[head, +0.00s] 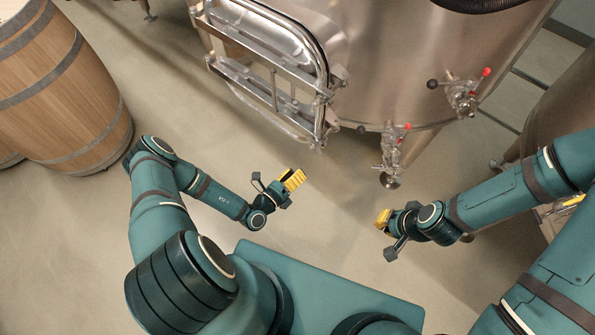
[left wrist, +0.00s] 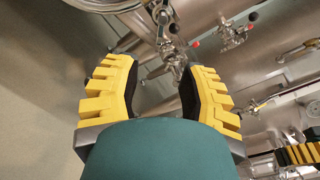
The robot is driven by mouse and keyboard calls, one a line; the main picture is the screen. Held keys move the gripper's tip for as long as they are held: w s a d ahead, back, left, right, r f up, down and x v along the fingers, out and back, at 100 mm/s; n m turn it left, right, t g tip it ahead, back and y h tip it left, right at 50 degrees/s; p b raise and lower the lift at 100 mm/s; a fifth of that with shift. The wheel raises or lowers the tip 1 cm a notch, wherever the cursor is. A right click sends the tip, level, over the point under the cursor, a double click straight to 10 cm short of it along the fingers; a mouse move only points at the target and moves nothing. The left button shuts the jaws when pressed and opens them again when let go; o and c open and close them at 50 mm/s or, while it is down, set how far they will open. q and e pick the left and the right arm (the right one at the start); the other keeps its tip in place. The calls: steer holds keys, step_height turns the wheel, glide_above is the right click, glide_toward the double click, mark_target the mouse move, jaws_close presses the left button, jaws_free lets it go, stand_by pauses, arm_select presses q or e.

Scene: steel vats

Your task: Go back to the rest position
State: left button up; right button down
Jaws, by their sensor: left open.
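My left gripper (head: 293,180) is in front of the steel vat in the head view, with its yellow finger pads pointing up and right. In the left wrist view the two yellow-padded fingers of this gripper (left wrist: 160,85) stand wide apart with nothing between them. My right gripper (head: 383,219) is to the right of the left one in the head view, its yellow pads pointing left. Its pads are small there, and I cannot tell whether they are apart. Both grippers are clear of the vat.
A large steel vat (head: 385,65) with a hatch door (head: 270,75) and valves (head: 391,160) stands ahead. Wooden barrels (head: 75,100) stand at the left. Another steel vat (head: 560,105) is at the right edge. The floor (head: 330,220) between my grippers is clear.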

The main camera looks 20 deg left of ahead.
stand_by(0.3)
arm_select(q)
steer(key=s+d+r+m+g+h+b, duration=0.25)
steer(key=s+d+m+g+h, duration=0.45)
steer(key=d+m+g+h, duration=0.4)
steer(key=s+d+m+g+y+b, duration=0.15)
steer(key=s+m+g+y, duration=0.45)
steer(key=s+m+g, duration=0.6)
steer(key=w+a+r+m+t+y+b, duration=0.2)
steer(key=w+m+t+y, duration=0.5)
steer(key=m, duration=0.9)
steer(key=shift+w+a+r+m+t, duration=0.3)
steer(key=shift+a+m+t, duration=0.15)
steer(key=shift+a, duration=0.35)
